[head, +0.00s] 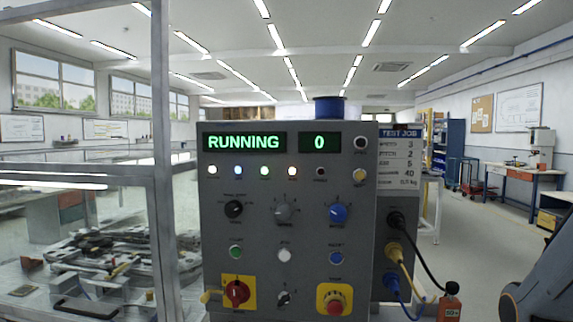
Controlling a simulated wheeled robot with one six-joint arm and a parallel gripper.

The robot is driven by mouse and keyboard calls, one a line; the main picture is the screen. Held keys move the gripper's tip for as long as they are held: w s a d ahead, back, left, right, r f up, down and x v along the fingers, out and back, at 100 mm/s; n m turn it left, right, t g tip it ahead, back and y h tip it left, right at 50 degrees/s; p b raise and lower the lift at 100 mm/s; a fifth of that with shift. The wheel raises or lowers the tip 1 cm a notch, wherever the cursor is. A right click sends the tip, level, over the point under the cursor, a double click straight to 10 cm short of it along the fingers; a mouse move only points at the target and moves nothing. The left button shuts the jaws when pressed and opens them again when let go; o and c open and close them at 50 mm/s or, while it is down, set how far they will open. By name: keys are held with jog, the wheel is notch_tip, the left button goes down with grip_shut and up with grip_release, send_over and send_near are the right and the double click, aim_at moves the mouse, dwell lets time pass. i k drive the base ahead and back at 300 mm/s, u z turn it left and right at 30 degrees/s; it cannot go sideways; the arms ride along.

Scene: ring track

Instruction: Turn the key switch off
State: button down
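A grey control panel (262,262) faces me in the middle of the head view. Its green displays read "RUNNING" (244,142) and "0" (319,142). A small dark-and-light switch (284,298) sits at the bottom centre; it may be the key switch, but its position is too small to tell. A red rotary switch (236,292) on a yellow plate is left of it, and a red stop button (335,302) on yellow is right of it. My gripper is not in view.
A glass-walled enclosure with a metal post (162,150) stands close at the panel's left. Black and yellow cables (405,262) hang at its right side, near an orange tagged block (449,305). Open floor (480,230) lies to the right.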

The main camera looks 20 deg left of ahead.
aim_at(284, 296)
jog(key=u, duration=0.3)
jog(key=k, duration=0.1)
jog(key=u, duration=1)
